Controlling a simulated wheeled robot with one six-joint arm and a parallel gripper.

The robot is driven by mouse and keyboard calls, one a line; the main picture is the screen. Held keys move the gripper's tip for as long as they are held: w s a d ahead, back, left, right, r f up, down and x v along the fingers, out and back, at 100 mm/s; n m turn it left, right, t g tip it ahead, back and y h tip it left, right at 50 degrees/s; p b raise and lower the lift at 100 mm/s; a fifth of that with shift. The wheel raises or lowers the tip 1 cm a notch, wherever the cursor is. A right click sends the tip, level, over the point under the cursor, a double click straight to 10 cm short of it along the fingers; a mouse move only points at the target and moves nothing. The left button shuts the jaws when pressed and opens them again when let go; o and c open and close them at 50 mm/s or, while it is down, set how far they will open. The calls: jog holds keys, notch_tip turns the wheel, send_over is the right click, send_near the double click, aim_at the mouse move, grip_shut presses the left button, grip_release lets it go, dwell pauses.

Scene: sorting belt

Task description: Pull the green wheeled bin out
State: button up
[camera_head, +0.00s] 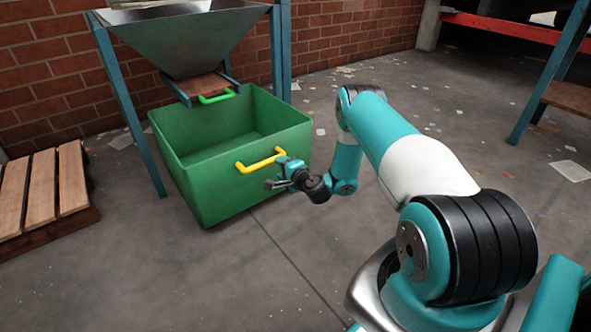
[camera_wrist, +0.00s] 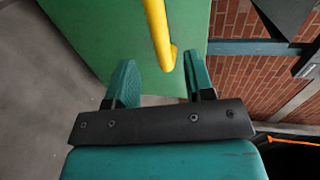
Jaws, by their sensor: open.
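The green wheeled bin (camera_head: 225,195) stands on the floor with its back part under the hopper; its visible inside looks empty. Its wheels are hidden. A yellow handle (camera_head: 262,162) is on its near wall. My gripper (camera_head: 277,173) is at the right end of this handle, outside the bin. In the wrist view my gripper (camera_wrist: 160,78) is open, with the yellow handle (camera_wrist: 157,30) reaching into the space between its fingers. The bin's green wall (camera_wrist: 90,40) is behind it. I cannot tell whether a finger touches the handle.
A metal hopper (camera_head: 185,40) on blue legs has a chute with a green handle (camera_head: 217,97). One blue leg (camera_head: 130,110) stands close left of the bin. A wooden pallet (camera_head: 42,195) lies at left. The floor (camera_head: 215,285) before the bin is clear.

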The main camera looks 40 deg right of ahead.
jog(key=p+v, duration=0.8)
jog(key=p, duration=0.5)
dwell(0.4)
